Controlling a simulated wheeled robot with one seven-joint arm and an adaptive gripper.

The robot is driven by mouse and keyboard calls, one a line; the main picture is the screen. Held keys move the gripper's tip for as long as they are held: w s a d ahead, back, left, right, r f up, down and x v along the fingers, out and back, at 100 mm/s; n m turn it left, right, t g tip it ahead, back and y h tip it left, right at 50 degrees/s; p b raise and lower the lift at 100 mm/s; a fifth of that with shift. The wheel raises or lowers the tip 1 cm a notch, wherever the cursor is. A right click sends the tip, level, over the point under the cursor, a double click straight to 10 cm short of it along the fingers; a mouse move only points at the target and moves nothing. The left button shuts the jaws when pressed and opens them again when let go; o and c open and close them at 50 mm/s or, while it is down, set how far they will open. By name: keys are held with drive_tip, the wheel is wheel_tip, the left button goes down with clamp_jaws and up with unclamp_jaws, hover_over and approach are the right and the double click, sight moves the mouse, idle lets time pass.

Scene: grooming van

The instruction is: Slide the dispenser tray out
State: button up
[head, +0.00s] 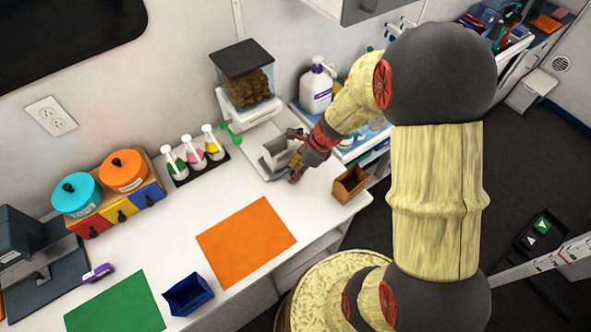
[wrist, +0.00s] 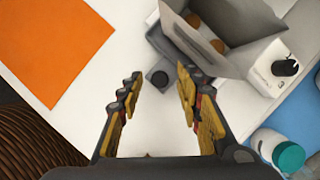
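The dispenser (head: 245,80) has a dark lid, a clear hopper of brown pieces and a white base. Its grey tray (head: 275,153) shows in front of the base, above the white counter. In the wrist view the tray (wrist: 187,40) is a thin-walled grey box with a few brown pieces inside, beside a white housing (wrist: 270,68) with a black dial. A small dark knob (wrist: 159,78) shows just beyond the gap between my fingertips. My gripper (wrist: 157,82) is open and empty, near the tray's front end. In the head view my gripper (head: 294,156) partly hides that end.
An orange mat (head: 246,241) lies nearer on the counter. A brown open box (head: 350,184) stands near the counter's right edge. Several capped flasks (head: 194,155) stand left of the dispenser, and a white pump bottle (head: 317,88) stands to its right. A teal-capped jar (wrist: 280,150) is close by my gripper's right side.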

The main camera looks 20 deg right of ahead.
drive_tip(key=v, duration=1.2)
drive_tip(key=shift+f, duration=0.1)
drive_tip(key=s+a+r+n+t+h+b, duration=0.1)
drive_tip(key=s+a+r+n, duration=0.2)
drive_tip(key=s+r+n, duration=0.4)
drive_tip(key=s+a+r+n+t+h+b, duration=0.1)
drive_tip(key=s+r+n, duration=0.6)
drive_tip(key=n, duration=1)
drive_tip(key=a+r+t+h, duration=0.1)
drive_tip(key=a, duration=0.1)
drive_tip(key=shift+s+a+r+n+h+b, duration=0.25)
drive_tip(key=shift+s+a+n+h+b, duration=0.05)
drive_tip(key=shift+n+b, duration=0.1)
